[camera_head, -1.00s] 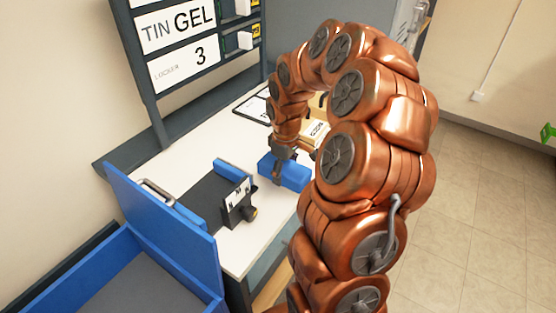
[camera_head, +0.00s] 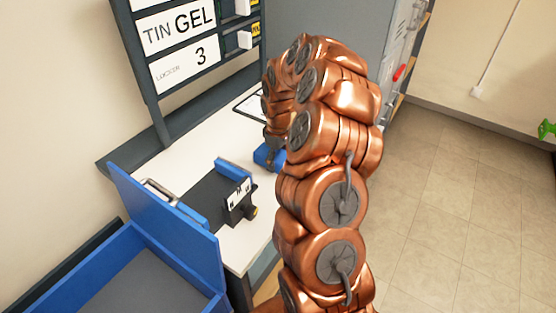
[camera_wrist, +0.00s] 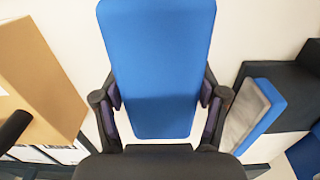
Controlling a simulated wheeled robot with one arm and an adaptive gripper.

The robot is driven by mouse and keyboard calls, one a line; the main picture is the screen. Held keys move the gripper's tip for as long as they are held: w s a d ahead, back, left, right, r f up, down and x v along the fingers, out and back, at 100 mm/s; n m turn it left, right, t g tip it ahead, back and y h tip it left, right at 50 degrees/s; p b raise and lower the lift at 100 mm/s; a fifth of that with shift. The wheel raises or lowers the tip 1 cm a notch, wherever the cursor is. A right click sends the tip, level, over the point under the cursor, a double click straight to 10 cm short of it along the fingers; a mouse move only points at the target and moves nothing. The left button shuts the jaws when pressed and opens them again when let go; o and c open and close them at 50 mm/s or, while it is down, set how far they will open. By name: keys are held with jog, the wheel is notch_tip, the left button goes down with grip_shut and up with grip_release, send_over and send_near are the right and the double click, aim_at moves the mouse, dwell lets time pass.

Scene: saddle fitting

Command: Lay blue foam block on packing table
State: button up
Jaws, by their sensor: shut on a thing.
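The blue foam block (camera_wrist: 158,65) fills the middle of the wrist view, between the two dark fingers of my gripper (camera_wrist: 160,92), which are shut on its sides. In the head view the block (camera_head: 266,156) shows only in part, at the right side of the white packing table (camera_head: 185,157). My copper arm hides the rest of it and most of my gripper (camera_head: 274,143). The white tabletop lies behind the block in the wrist view; whether the block touches it I cannot tell.
A dark fixture (camera_head: 205,195) with blue pads and a black clamp-like part (camera_head: 240,203) stands left of the block. A blue open bin (camera_head: 165,235) is at the front left. A tan box (camera_wrist: 38,80) is at the left in the wrist view. A label rack (camera_head: 190,50) stands behind.

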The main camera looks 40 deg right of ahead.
aim_at(278, 155)
jog(key=shift+f, duration=0.55)
jog(key=shift+f, duration=0.1)
jog(key=shift+f, duration=0.15)
jog(key=o, duration=1.1)
jog(key=shift+o, duration=0.2)
notch_tip(278, 155, up, 13)
jog(key=b, duration=0.3)
jog(key=shift+f, duration=0.2)
